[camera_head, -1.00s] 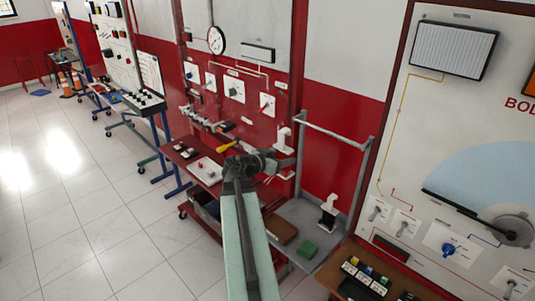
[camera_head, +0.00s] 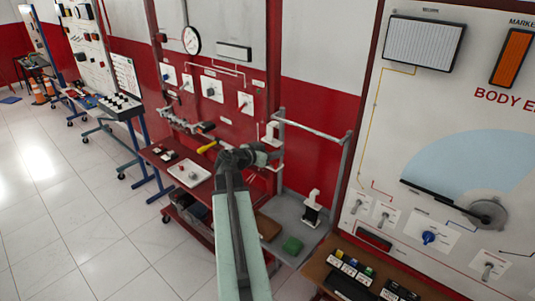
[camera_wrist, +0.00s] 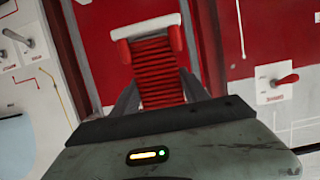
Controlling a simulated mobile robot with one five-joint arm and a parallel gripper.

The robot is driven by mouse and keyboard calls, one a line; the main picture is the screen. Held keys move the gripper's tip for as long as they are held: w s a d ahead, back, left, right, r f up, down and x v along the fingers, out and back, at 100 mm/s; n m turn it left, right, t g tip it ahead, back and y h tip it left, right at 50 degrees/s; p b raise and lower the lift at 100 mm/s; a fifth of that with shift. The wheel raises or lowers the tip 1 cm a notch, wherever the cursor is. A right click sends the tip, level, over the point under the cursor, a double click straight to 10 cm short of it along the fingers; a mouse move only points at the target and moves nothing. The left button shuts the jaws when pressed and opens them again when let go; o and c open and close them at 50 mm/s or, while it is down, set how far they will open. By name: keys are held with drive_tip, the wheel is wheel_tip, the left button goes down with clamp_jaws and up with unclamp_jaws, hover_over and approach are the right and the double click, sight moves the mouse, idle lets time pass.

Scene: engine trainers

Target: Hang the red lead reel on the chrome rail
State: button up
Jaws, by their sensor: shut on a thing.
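The red lead reel (camera_wrist: 160,72) fills the upper middle of the wrist view, with red winding and a white end piece across its top. My gripper (camera_wrist: 158,95) is shut on it, one dark finger along each side. In the head view my gripper (camera_head: 266,155) is at the end of my arm, with a white part of the reel (camera_head: 271,133) showing above it. The chrome rail (camera_head: 312,128) is a level bar between two uprights, just right of the gripper. I cannot tell its depth from the reel; they look apart. I cannot make out the rail in the wrist view.
Below the rail is a grey shelf (camera_head: 290,208) with a black-and-white fixture (camera_head: 312,207) and a green block (camera_head: 292,245). A red cart (camera_head: 160,155) with a white tray (camera_head: 188,174) stands left. A wall panel (camera_head: 450,130) fills the right. Floor is clear at left.

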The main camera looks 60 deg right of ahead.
drive_tip(key=r+b+x, duration=0.1)
drive_tip(key=b+x, duration=0.1)
drive_tip(key=x, duration=0.9)
drive_tip(key=shift+d, duration=0.45)
drive_tip(key=shift+s, duration=0.1)
drive_tip(key=o, duration=1.6)
drive_tip(key=shift+a, duration=0.1)
drive_tip(key=p+v, duration=0.2)
drive_tip(key=v, duration=0.5)
drive_tip(key=shift+a, duration=0.3)
drive_tip(key=shift+r, duration=0.1)
